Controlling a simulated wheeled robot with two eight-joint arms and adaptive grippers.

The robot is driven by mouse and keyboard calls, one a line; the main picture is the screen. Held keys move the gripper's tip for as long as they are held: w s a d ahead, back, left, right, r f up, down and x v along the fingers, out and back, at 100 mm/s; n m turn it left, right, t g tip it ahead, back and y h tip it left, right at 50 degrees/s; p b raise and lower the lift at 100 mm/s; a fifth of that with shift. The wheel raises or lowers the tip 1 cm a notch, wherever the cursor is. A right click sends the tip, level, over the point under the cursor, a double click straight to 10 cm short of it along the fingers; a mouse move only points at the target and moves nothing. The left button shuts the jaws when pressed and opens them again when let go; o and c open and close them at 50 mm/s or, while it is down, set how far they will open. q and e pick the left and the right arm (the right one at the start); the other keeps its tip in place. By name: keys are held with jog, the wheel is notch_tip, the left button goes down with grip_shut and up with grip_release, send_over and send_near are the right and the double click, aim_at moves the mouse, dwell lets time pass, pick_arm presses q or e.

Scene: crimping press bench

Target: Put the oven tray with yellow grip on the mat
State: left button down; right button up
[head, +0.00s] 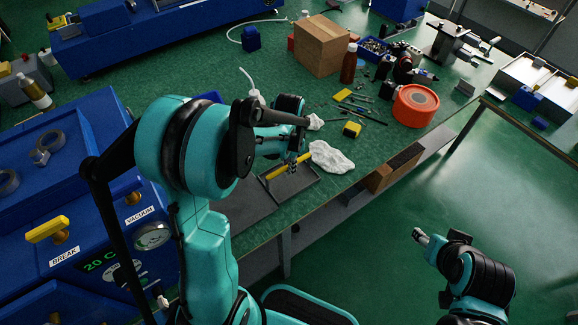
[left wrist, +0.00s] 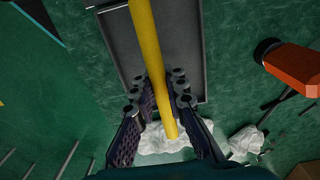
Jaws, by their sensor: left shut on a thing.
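The oven tray (head: 296,186) is dark and shallow with a thin rim, and lies at or just above the bench near its front edge. Its yellow grip (head: 289,166) is a long bar, which runs down the middle of the left wrist view (left wrist: 146,40). My left gripper (head: 294,160) is shut on this grip, with fingers on both sides of it (left wrist: 163,98). A dark grey mat (head: 246,206) lies left of the tray, partly hidden by my left arm. My right gripper (head: 421,237) is away from the bench at lower right, its finger opening unclear.
A crumpled white cloth (head: 331,158) lies right beside the tray. An orange reel (head: 415,105), a cardboard box (head: 320,45), a brown bottle (head: 349,64) and several small tools stand farther back. The blue press (head: 60,215) stands at left.

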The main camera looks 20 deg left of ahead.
pick_arm(q)
jog(key=c, duration=1.6)
grip_release()
jog(key=shift+o, duration=0.2)
jog(key=shift+r+p, duration=0.35)
notch_tip(320, 180, up, 11)
jog(key=p, duration=0.4)
jog(key=s+d+r+n+t, duration=0.2)
jog(key=s+r+n+t, duration=0.1)
jog(key=s, duration=0.3)
jog(key=s+d+r+n+t, duration=0.3)
jog(key=s+t, duration=0.1)
jog(key=s, duration=0.3)
jog(key=shift+s+d, duration=0.15)
jog(key=shift+d, duration=0.2)
